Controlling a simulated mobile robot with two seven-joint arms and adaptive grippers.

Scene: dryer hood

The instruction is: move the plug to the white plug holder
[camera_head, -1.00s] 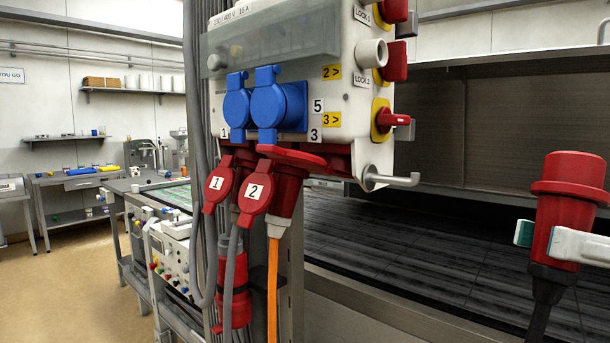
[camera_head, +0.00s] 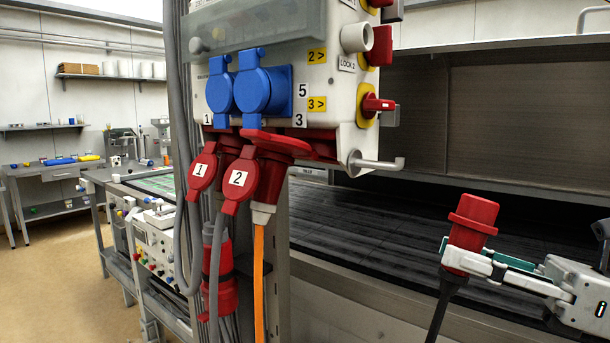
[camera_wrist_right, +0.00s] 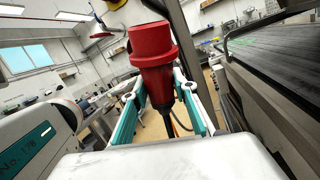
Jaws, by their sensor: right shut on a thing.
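My right gripper (camera_head: 464,256) is shut on the red plug (camera_head: 472,222), at the right of the head view. The plug is held with its wide collar end up, slightly tilted, and its dark cable hangs down. The right wrist view also shows the plug (camera_wrist_right: 153,58) between the two fingers. A short white cylinder (camera_head: 356,37), which looks like the white plug holder, sticks out from the right side of the grey socket box (camera_head: 343,100). The plug is apart from it, lower and to the right. My left gripper is not in view.
Blue sockets (camera_head: 263,90) and red sockets with flaps numbered 1 (camera_head: 201,171) and 2 (camera_head: 239,179) are on the box. A red rotary switch (camera_head: 378,104) and a metal hook (camera_head: 378,164) jut out at its right. A dark bench surface (camera_head: 350,225) lies behind the plug.

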